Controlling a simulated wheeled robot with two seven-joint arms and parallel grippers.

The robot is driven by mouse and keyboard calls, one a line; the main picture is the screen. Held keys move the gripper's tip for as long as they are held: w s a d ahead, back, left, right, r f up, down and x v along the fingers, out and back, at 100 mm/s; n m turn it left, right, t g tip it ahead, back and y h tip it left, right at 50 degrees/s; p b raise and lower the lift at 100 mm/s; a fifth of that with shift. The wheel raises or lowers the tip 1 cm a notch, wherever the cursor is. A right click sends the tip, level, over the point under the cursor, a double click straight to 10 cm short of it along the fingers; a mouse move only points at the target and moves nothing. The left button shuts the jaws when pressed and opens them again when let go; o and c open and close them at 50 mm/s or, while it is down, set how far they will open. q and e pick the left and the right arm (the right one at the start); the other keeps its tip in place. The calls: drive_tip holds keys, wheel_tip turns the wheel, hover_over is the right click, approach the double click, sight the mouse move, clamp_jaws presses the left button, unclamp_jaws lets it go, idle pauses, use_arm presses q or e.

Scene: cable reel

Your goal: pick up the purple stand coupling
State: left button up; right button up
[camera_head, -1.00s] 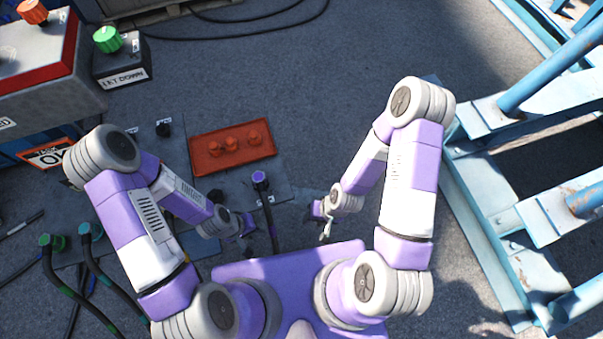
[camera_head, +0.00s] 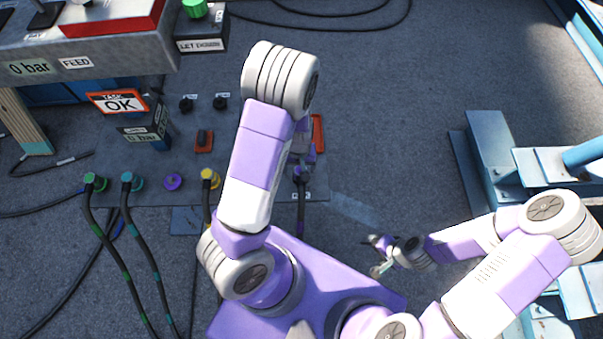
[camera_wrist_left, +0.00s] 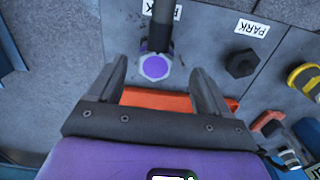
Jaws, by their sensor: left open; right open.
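The purple stand coupling (camera_head: 301,173) sits at the end of a dark hose, at the grey plate's right part in the head view. In the left wrist view its purple face with a pale rim (camera_wrist_left: 154,67) shows at the upper middle, with the hose running up from it. My left gripper (camera_head: 307,157) is right at the coupling in the head view, partly hidden by my arm. In the left wrist view its two fingers (camera_wrist_left: 160,76) are apart, with the coupling between or just beyond the tips; contact cannot be told. My right gripper (camera_head: 378,256) is open and empty, lower right.
A red-orange tray (camera_wrist_left: 158,98) lies behind the fingers. A black plug (camera_wrist_left: 241,63) and a yellow coupling (camera_head: 210,179) are nearby. Green (camera_head: 95,182) and teal (camera_head: 131,181) hose couplings and a purple fitting (camera_head: 173,182) are left. A blue steel frame (camera_head: 497,160) stands right.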

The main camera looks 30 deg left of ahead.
use_arm(q)
drive_tip(key=shift+w+a+r, duration=0.2)
drive_tip(key=shift+w+r, duration=0.15)
drive_tip(key=shift+a+f, duration=0.1)
drive_tip(key=shift+f, duration=0.1)
drive_tip(key=f+b, duration=0.1)
drive_tip(key=f, duration=0.1)
drive_tip(key=f+b, duration=0.1)
drive_tip(key=f, duration=0.1)
drive_tip(key=f+b, duration=0.1)
drive_tip(key=f, duration=0.2)
drive_tip(key=shift+d+b, duration=0.35)
drive_tip(key=shift+r, duration=0.15)
drive_tip(key=shift+c, duration=0.5)
drive_tip(key=c, duration=1.1)
